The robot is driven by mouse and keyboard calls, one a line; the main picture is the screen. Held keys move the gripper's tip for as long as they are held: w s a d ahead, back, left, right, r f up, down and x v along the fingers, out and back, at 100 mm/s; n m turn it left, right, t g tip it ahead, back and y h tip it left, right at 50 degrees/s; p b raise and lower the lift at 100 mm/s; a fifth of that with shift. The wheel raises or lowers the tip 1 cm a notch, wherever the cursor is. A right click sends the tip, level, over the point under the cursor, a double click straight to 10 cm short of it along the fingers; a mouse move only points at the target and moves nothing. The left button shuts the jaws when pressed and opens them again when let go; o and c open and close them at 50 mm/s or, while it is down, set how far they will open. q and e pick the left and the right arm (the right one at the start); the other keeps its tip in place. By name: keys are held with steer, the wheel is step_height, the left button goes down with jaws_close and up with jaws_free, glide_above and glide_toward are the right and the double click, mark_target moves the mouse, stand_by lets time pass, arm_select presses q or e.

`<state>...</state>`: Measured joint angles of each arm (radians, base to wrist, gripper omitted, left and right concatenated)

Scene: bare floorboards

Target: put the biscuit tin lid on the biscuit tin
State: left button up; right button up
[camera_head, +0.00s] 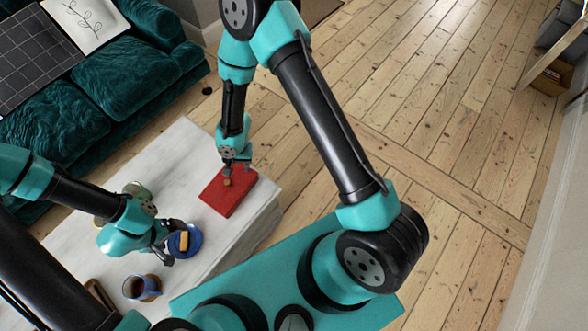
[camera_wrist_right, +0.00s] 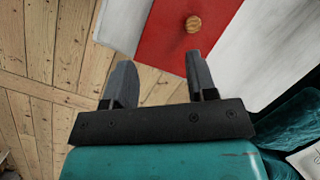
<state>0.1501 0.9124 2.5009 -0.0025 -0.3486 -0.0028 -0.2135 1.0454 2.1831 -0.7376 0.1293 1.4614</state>
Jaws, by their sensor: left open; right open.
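The biscuit tin lid appears to be the red rectangular piece (camera_head: 218,198) with a small round wooden knob, on the pale table; the right wrist view also shows its red top (camera_wrist_right: 165,40) and knob (camera_wrist_right: 193,24). I cannot tell whether the biscuit tin is under it, and I see no other clear tin. My right gripper (camera_head: 237,162) is open and empty, close to the knob; in the right wrist view its fingers (camera_wrist_right: 157,68) are apart, with the knob beyond their tips. My left gripper (camera_head: 172,243) is open at a round blue dish (camera_head: 193,240) with a yellow-brown piece on it.
A dark blue mug (camera_head: 133,287) stands on a wooden coaster near the table's front left. A greenish round item (camera_head: 137,191) is partly hidden behind my left gripper. The marble table (camera_head: 180,150) is clear behind the red piece. A green sofa (camera_head: 130,70) stands beyond.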

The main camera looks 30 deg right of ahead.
steer(key=s+d+n+t, duration=0.1)
steer(key=s+d, duration=0.5)
steer(key=d, duration=0.2)
steer(key=s+d+n+t+y, duration=0.1)
steer(key=s+d+n, duration=0.1)
steer(key=s+d, duration=0.4)
steer(key=shift+d+r+n+t, duration=0.25)
steer(key=shift+d+n+t, duration=0.05)
steer(key=shift+d, duration=0.85)
